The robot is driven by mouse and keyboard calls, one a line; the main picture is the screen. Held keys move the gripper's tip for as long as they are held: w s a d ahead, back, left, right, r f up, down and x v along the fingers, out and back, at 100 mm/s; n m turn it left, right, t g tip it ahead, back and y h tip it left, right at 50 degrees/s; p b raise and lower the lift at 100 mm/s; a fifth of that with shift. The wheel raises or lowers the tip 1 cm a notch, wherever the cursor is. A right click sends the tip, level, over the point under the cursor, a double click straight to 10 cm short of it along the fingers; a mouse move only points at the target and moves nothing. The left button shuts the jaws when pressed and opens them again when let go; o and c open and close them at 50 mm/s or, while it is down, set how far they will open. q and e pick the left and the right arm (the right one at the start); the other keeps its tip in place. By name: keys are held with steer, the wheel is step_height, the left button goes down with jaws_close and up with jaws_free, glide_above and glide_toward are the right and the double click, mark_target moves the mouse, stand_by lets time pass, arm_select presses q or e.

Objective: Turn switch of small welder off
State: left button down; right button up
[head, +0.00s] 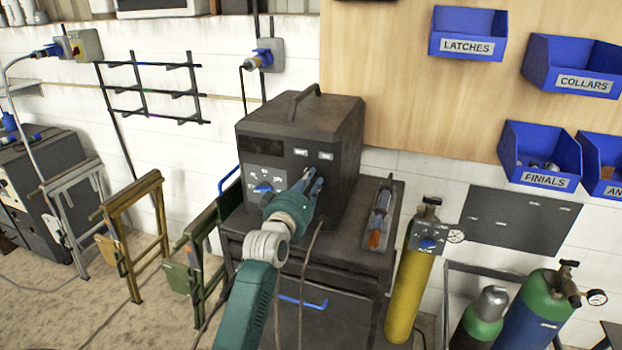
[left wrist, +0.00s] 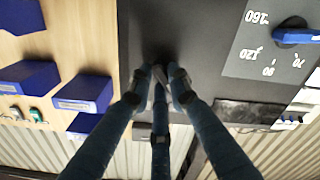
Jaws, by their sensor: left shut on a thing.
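The small welder (head: 340,135) is a dark box with a top handle, standing on a dark cabinet. Its grey dial panel (head: 268,176) has a blue knob (head: 263,188); the knob also shows in the left wrist view (left wrist: 297,37). Two small white labels (head: 313,154) sit above my left gripper (head: 312,180). My left gripper reaches the welder's front face, right of the dial. In the left wrist view its fingers (left wrist: 158,78) close together against the dark panel. The switch is mostly hidden between the fingertips, so its position cannot be told. My right gripper is not in view.
The cabinet (head: 372,262) carries a tray (head: 381,215) with tools right of the welder. A yellow gas cylinder (head: 408,295) stands beside the cabinet, with green-topped cylinders further right. Metal stands (head: 133,240) are on the left. Blue bins (head: 541,153) hang on the wall.

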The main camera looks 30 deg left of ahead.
arm_select(q)
steer(key=shift+n, duration=0.4)
steer(key=c, duration=1.6)
jaws_free()
steer(key=v, duration=1.2)
